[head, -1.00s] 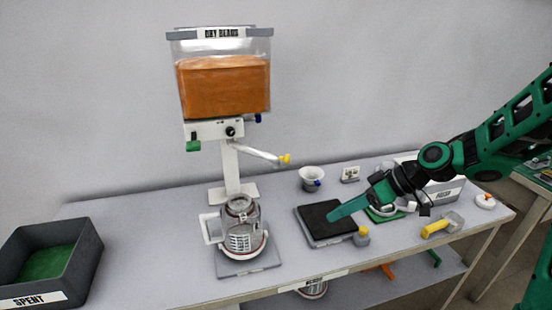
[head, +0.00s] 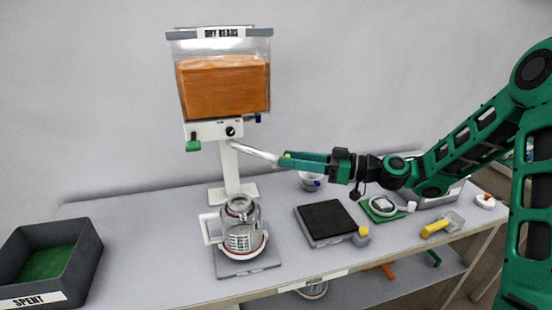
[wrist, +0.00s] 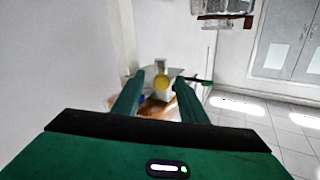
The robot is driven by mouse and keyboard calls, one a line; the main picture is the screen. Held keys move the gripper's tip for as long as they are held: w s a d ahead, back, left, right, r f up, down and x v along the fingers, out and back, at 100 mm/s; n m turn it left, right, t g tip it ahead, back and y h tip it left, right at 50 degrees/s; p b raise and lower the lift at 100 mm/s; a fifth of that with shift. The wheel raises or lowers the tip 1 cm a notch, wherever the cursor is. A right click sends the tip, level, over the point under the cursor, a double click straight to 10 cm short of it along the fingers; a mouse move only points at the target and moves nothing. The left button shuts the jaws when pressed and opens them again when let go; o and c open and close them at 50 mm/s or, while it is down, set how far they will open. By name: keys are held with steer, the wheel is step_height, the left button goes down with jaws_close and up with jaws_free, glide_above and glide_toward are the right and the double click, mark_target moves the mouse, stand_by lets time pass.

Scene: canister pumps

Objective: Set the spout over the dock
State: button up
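The spout (head: 258,152) is a pale tube that slants right and down from the dispenser head (head: 213,130). Its yellow tip knob (wrist: 160,82) shows between my fingers in the wrist view. My gripper (head: 284,161) is open, with its green fingers around the tip end; I see a gap on each side of the knob. The wrist view also shows my gripper (wrist: 159,98). I take the grey plate (head: 233,269) below the dispenser as the dock; a clear jar (head: 240,222) with a white handle stands on it. The spout points right of the jar.
A hopper (head: 224,85) with orange contents tops the dispenser. A dark "SPENT" bin (head: 83,262) stands at the left. The bench front is mostly clear.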

mark_target(274, 157)
steer(key=shift+x, duration=2.65)
steer(key=shift+c, duration=0.6)
